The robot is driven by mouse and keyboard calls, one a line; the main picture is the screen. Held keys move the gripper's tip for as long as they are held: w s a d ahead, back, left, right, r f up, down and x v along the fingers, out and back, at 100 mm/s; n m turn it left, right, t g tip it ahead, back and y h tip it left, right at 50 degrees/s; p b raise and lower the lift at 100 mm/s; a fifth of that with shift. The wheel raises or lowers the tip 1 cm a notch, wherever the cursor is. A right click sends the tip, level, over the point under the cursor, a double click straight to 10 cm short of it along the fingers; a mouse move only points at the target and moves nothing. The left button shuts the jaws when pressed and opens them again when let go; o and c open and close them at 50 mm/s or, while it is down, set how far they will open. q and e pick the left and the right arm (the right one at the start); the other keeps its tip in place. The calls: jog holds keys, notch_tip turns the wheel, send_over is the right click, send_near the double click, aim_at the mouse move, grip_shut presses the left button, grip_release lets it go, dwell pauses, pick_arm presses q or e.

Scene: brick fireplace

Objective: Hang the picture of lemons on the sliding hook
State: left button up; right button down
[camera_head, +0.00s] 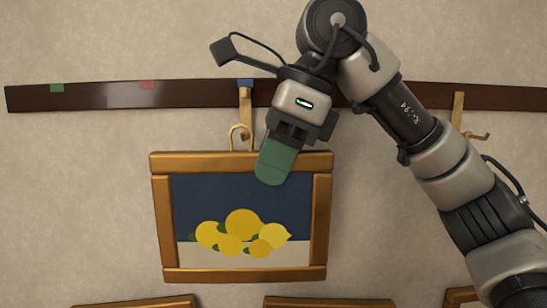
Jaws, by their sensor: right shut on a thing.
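The picture of lemons (242,232) has a gold-brown wooden frame and shows yellow lemons against dark blue. My right gripper (276,165) reaches down from above, its green finger over the top bar, and is shut on the frame. The picture is nearly upright against the wall. A brass sliding hook (244,110) hangs from the dark rail by the blue mark, just left of the gripper. Its curled end is right at the frame's top edge; I cannot tell whether the frame is caught on it. My left gripper is not in view.
The dark rail (110,95) runs across the wall, with a green mark (57,88) and a red mark (147,85). A second brass hook (458,115) hangs at right, beyond my arm. Tops of other frames (328,302) show along the bottom. The wall at left is clear.

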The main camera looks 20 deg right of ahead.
jog(key=shift+w+d+f, duration=0.25)
jog(key=shift+w, duration=0.6)
jog(key=shift+w+d+f, duration=0.2)
jog(key=shift+w, duration=0.6)
jog(key=shift+w+d+f, duration=0.25)
jog(key=shift+w, duration=0.6)
jog(key=c, duration=0.9)
grip_release()
